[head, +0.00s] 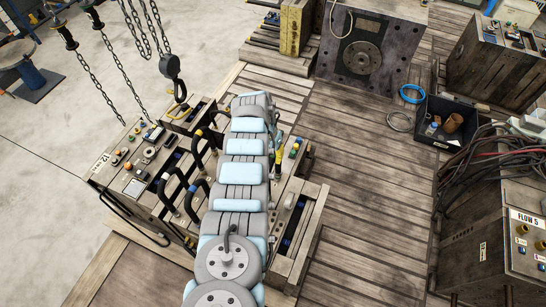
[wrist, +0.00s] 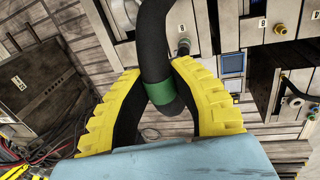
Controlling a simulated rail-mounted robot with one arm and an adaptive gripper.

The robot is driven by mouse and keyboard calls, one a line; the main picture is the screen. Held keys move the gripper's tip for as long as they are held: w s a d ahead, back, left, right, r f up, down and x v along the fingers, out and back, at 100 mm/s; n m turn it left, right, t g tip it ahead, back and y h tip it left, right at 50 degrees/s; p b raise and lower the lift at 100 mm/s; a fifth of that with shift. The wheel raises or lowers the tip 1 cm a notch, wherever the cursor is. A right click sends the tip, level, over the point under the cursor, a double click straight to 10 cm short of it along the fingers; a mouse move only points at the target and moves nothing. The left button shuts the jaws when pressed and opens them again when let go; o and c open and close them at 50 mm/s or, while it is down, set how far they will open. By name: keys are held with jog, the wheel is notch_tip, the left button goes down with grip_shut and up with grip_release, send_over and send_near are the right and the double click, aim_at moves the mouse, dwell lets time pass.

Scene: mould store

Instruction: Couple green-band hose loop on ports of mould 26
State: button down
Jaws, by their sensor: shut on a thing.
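In the wrist view my gripper (wrist: 158,78) has its two yellow ridged fingers closed around a thick black hose loop (wrist: 154,35) with a green band (wrist: 165,94). The hose rises between the fingers and leaves the top of the picture. Behind it is a mould face with a grey port (wrist: 183,46) and a brass port (wrist: 279,28). I cannot see either hose end on a port. In the head view my arm lies over the large mould block (head: 135,165); its number is too small to read surely. The gripper is mostly hidden there.
Several black hose loops (head: 172,185) stand along the block beside my arm. A chain hook (head: 171,67) hangs over its far end. A black bin (head: 440,130) and blue hose coil (head: 411,93) are on the planks. A FLOW 5 cabinet (head: 490,240) stands right. Planks between are clear.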

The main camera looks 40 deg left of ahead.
jog(key=shift+f, duration=0.15)
dwell(0.7)
jog(key=c, duration=0.9)
grip_release()
jog(key=shift+o, duration=0.2)
jog(key=shift+a, duration=0.1)
notch_tip(320, 180, up, 12)
jog(key=a, duration=0.2)
jog(key=shift+s, duration=0.35)
jog(key=shift+f, duration=0.1)
